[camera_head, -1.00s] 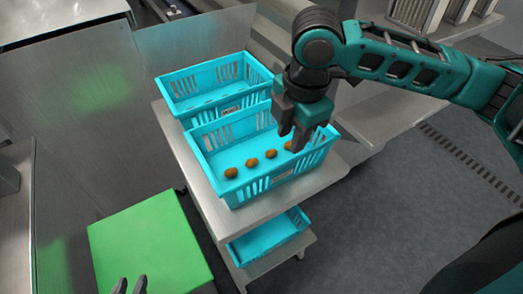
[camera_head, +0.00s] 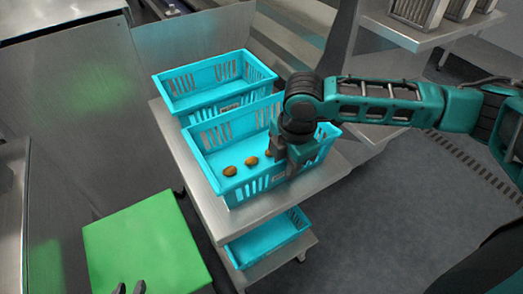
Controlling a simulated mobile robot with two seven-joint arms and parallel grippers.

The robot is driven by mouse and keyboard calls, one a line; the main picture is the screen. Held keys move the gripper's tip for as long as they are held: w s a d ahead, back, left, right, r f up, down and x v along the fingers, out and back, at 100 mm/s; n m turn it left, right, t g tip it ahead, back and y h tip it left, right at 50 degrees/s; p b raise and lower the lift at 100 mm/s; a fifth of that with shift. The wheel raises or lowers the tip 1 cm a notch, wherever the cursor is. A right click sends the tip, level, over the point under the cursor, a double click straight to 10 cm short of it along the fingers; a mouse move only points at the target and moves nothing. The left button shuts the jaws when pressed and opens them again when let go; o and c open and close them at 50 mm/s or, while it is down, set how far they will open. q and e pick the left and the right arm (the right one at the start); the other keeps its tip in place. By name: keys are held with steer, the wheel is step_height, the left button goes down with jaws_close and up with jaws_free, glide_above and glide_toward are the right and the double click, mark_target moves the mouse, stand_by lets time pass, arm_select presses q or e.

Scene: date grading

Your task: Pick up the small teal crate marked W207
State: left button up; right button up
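Three teal crates are in view, and I cannot read a W207 mark on any. The front crate (camera_head: 250,187) on the trolley's top shelf holds a few brown dates (camera_head: 251,161). The back crate (camera_head: 178,88) stands behind it and looks empty inside. A third crate (camera_head: 240,257) sits on the lower shelf, partly hidden. My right gripper (camera_head: 291,170) points down at the right part of the front crate, hiding some dates; its finger gap is unclear.
The metal trolley (camera_head: 207,198) carries the crates. A green block (camera_head: 150,245) stands left of it. A shelf with grey racks (camera_head: 418,12) is at the upper right. Metal panels stand behind at left. The floor (camera_head: 400,220) at right is clear.

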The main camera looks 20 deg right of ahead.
steer(key=shift+f, duration=0.25)
jaws_close()
steer(key=shift+r, duration=0.1)
stand_by(0.3)
